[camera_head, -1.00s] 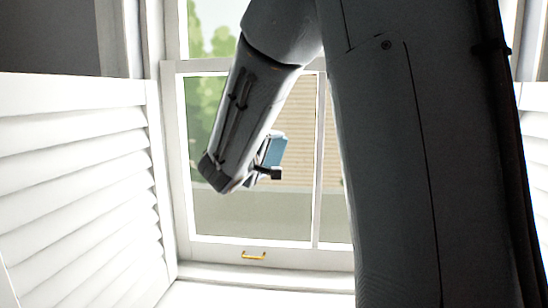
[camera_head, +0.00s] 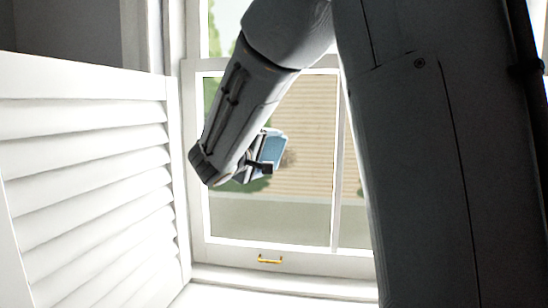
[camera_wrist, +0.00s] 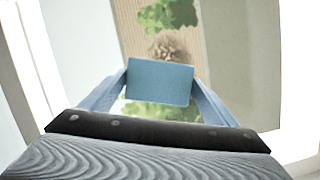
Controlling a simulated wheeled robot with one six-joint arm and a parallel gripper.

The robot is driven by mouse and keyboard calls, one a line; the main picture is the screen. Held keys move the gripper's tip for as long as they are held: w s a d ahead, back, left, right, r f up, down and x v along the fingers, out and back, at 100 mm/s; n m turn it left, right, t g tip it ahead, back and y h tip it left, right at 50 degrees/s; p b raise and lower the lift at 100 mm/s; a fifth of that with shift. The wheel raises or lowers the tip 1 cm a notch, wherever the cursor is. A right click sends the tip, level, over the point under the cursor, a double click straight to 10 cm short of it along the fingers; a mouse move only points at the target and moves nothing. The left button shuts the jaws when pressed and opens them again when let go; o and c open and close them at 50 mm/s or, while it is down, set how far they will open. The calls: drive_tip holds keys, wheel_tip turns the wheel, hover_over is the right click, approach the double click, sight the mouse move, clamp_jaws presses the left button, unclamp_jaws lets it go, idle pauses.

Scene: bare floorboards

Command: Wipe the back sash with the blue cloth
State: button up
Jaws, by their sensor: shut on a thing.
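The blue cloth (camera_head: 274,152) shows as a small flat pad at the end of my arm. In the wrist view the cloth (camera_wrist: 160,82) is a blue rectangle between the two fingers. My gripper (camera_head: 262,166) is shut on it, in front of the lower left pane of the window. The window's lower sash (camera_head: 225,250) has a white frame, a vertical bar and a yellow handle (camera_head: 270,260) on its bottom rail. I cannot tell whether the cloth touches the glass. My arm hides part of the sash's left side and top, and its right side.
A white louvred shutter (camera_head: 90,180) stands open at the left, near the window frame. A white sill (camera_head: 290,284) runs below the sash. Outside the glass are greenery and a tan slatted wall (camera_head: 310,150).

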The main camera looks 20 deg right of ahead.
drive_tip(key=w+a+b, duration=0.4)
drive_tip(key=a, duration=0.2)
drive_tip(key=shift+b, duration=0.35)
idle(0.4)
drive_tip(key=shift+w+b, duration=0.1)
drive_tip(key=shift+b, duration=0.4)
drive_tip(key=shift+s+d+b, duration=1.4)
drive_tip(key=shift+d+b, duration=0.3)
drive_tip(key=shift+d, duration=0.3)
drive_tip(key=shift+s+d+b, duration=1.35)
drive_tip(key=shift+d+b, duration=0.35)
drive_tip(key=shift+d, duration=0.35)
drive_tip(key=shift+s+d+b, duration=1.4)
drive_tip(key=shift+d+b, duration=0.3)
drive_tip(key=shift+d, duration=0.3)
wheel_tip(320, 180, down, 3)
drive_tip(key=b, duration=0.3)
drive_tip(key=shift+w+r, duration=0.1)
drive_tip(key=shift+r, duration=0.05)
drive_tip(key=w+a+b, duration=0.3)
drive_tip(key=w+a, duration=0.1)
drive_tip(key=a, duration=0.2)
drive_tip(key=shift+a, duration=0.25)
drive_tip(key=w+a+b, duration=0.3)
drive_tip(key=w+a, duration=0.1)
drive_tip(key=a, duration=0.1)
drive_tip(key=shift+a, duration=0.35)
